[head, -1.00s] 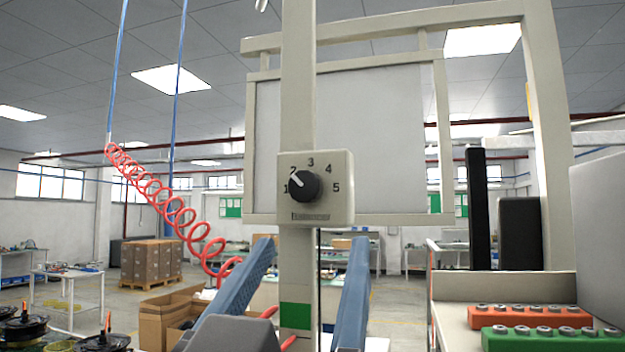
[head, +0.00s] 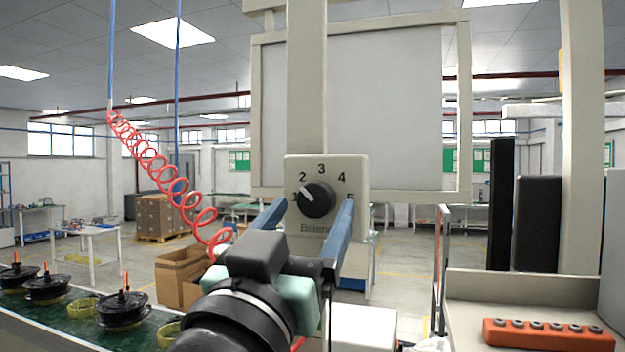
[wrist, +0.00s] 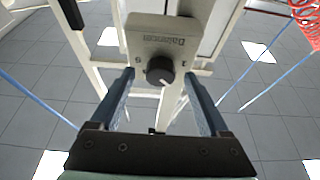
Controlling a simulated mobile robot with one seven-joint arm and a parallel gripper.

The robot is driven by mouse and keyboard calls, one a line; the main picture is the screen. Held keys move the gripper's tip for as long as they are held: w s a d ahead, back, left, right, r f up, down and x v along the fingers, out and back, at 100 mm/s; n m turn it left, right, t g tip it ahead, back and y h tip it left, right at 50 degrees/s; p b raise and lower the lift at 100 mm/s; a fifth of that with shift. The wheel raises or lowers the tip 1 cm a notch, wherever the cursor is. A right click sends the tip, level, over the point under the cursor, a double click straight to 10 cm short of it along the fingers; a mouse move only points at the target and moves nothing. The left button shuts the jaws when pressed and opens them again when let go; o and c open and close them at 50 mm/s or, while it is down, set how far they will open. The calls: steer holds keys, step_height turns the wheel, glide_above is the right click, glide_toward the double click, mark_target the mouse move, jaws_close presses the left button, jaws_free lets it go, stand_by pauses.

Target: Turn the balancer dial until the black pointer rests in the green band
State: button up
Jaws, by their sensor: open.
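The balancer box (head: 357,172) is a cream box on a pale post, marked 1 to 5. Its black dial (head: 317,203) has a white mark that points up and left, between 1 and 2. In the wrist view the dial (wrist: 159,71) shows between my two blue fingers. My gripper (head: 311,207) is open, with one finger on each side of the dial in the head view. I cannot tell how close the tips are to it in depth, but no grip on it shows. The black pointer and the green band cannot be made out; my gripper covers the post below the box.
A red coiled hose (head: 165,169) hangs at left. A green bench (head: 62,320) with black motors stands at lower left. A bench (head: 510,284) with an orange block (head: 548,334) is at lower right. Free space lies around the box front.

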steer(key=shift+x, duration=0.85)
jaws_close()
steer(key=shift+a+f+m, duration=0.1)
steer(key=shift+f+m, duration=0.05)
steer(key=shift+m, duration=0.15)
